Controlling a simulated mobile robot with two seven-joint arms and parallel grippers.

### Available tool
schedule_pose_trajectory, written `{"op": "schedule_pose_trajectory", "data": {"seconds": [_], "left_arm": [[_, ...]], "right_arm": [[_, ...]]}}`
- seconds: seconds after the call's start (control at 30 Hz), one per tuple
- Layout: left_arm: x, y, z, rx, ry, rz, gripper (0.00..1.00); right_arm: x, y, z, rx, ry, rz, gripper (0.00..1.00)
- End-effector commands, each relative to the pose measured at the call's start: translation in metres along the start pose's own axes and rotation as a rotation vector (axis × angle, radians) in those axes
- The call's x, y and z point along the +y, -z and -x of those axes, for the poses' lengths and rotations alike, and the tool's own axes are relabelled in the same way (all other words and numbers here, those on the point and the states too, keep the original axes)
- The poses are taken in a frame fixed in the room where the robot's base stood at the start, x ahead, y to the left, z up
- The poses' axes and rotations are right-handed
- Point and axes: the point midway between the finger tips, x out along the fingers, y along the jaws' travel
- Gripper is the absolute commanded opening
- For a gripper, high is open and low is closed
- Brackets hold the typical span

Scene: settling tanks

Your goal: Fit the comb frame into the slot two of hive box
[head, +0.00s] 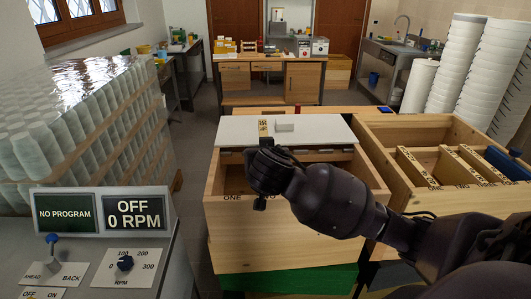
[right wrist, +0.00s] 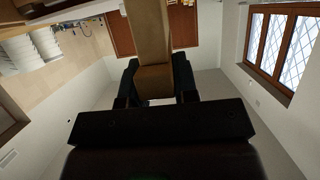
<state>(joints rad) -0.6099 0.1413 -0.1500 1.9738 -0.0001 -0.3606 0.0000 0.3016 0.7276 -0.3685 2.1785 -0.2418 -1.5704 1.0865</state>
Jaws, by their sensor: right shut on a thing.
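The hive box (head: 225,222) is pale wood and stands in the middle of the head view, with "ONE" marked on its near edge. Other slot marks along that edge are hidden by my right arm or too small to read. My right gripper (head: 262,172) is over the box's left part. In the right wrist view my gripper (right wrist: 156,82) is shut on a wooden bar, the comb frame (right wrist: 153,40). In the head view the comb frame's marked end (head: 264,129) shows beyond the gripper; the rest is hidden. My left gripper is out of view.
A second wooden box (head: 398,128) at right holds several frames. A control panel (head: 95,212) reading "OFF 0 RPM" and stacked jars (head: 70,120) stand at left.

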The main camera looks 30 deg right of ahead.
Motion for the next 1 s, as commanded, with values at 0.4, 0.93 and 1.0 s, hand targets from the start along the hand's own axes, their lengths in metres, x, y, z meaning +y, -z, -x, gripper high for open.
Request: {"op": "schedule_pose_trajectory", "data": {"seconds": [0.4,0.93,1.0], "left_arm": [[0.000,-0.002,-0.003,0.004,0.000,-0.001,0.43],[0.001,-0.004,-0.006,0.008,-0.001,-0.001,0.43],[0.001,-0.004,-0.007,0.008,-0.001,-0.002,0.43]], "right_arm": [[0.000,-0.005,-0.003,0.005,0.001,-0.002,0.00],[0.000,-0.015,-0.006,0.004,0.001,-0.002,0.00],[0.000,-0.016,-0.007,0.004,0.001,-0.002,0.00]]}}
